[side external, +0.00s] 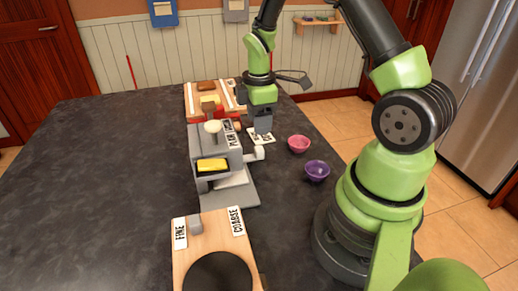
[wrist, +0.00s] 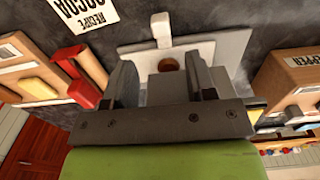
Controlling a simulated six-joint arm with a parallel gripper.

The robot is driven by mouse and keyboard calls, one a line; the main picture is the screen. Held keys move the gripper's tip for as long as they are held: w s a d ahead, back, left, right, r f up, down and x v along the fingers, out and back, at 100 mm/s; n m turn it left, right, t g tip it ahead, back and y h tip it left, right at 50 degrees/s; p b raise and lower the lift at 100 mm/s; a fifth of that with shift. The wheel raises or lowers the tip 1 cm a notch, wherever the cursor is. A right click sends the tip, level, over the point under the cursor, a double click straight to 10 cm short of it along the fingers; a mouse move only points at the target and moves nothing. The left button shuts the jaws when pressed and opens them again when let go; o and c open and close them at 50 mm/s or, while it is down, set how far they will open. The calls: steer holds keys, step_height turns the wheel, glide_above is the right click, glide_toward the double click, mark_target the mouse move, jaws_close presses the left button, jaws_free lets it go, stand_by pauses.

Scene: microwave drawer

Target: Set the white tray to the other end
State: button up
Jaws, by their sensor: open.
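A white tray-like slab (wrist: 133,51) with a small upright white tab (wrist: 161,26) shows beyond my fingers in the wrist view. A small round brown thing (wrist: 168,64) lies just behind the tab. In the side view, a pale tray-like piece (side external: 232,178) sits low in a grey stepped fixture (side external: 228,156); I cannot tell if it is the same piece. My gripper (side external: 262,130) points down beside the far right of the fixture, low over the table. Its two dark fingers (wrist: 160,82) are apart, with nothing visibly gripped.
A wooden board (side external: 207,226) with FINE and COARSE labels lies in front. The dark table (side external: 100,180) is clear at left.

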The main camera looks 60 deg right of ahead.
mark_target(259, 148)
step_height(259, 148, down, 9)
stand_by(0.3)
